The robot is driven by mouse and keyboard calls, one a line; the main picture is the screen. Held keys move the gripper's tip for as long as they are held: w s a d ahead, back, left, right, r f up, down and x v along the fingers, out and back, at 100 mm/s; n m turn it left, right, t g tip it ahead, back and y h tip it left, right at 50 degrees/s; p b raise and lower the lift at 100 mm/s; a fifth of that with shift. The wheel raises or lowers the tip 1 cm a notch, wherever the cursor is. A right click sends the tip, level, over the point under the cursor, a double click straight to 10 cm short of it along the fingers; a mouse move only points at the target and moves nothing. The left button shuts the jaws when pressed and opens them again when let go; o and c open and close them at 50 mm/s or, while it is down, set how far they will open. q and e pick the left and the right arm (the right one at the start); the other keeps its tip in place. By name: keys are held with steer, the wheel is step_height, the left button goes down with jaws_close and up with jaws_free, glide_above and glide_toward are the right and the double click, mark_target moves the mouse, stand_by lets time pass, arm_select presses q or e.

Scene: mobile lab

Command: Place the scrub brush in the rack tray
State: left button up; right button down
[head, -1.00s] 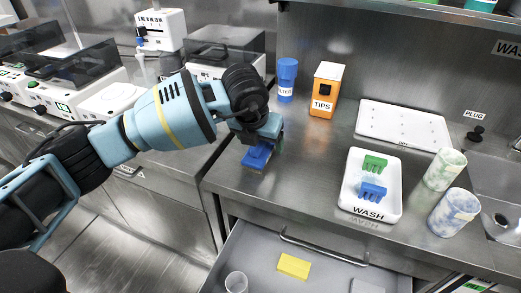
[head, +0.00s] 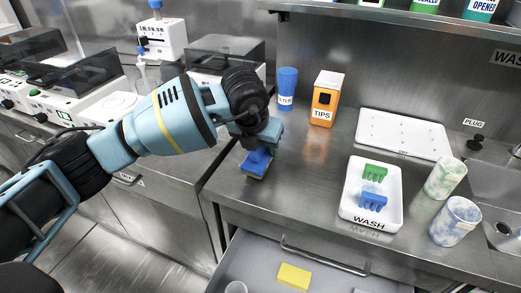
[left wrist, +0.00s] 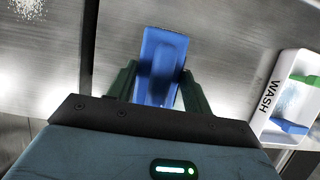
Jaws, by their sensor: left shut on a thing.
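The scrub brush (head: 257,162) has a blue body and a pale lower edge in the head view. My left gripper (head: 262,146) is shut on it near the counter's left front corner. Whether the brush touches the counter is not clear. In the left wrist view the blue brush (left wrist: 160,62) sits between the dark green fingers of the left gripper (left wrist: 158,88). My right gripper is not in view.
A blue cup (head: 287,86) and an orange TIPS box (head: 325,100) stand behind the brush. A flat white board (head: 403,133) lies behind the WASH tray. Two mottled cups (head: 455,221) stand right. An open drawer (head: 325,274) holds a yellow block (head: 294,276). Counter between brush and tray is clear.

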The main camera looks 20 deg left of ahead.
arm_select(q)
step_height(320, 180, up, 2)
steer(key=shift+s+d+r, duration=0.1)
steer(key=shift+s+r, duration=0.05)
steer(key=shift+r, duration=0.1)
steer(key=s+d+r, duration=0.1)
steer(key=s+d, duration=0.2)
steer(key=s, duration=1.2)
steer(key=shift+s+d+r, duration=0.15)
steer(key=shift+d, duration=0.05)
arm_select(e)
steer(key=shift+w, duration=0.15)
